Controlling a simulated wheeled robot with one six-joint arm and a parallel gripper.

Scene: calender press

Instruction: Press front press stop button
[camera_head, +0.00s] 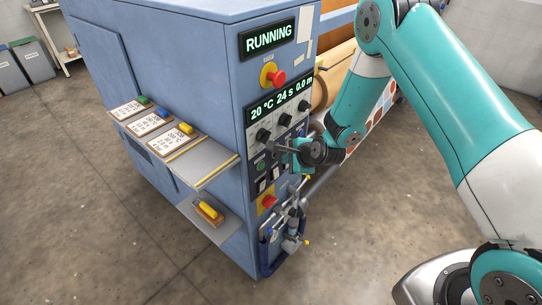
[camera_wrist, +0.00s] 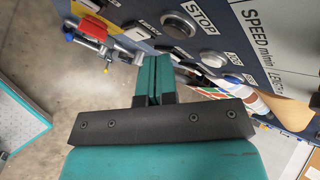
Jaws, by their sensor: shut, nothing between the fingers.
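The blue press control panel (camera_head: 280,115) faces right in the head view. My gripper (camera_head: 279,148) is at the panel, below the row of dark knobs. In the wrist view, its teal fingers (camera_wrist: 152,58) are shut together and empty, with tips below and left of the STOP button. Contact with the panel cannot be told. In the head view, my gripper and wrist hide part of the lower panel, and I cannot make out the STOP label there.
The upper display (camera_head: 267,39) reads RUNNING. Another grey button (camera_wrist: 213,58) is right of my fingers. A side shelf (camera_head: 207,160) juts out left. Clamps and fittings (camera_head: 290,225) hang below the panel.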

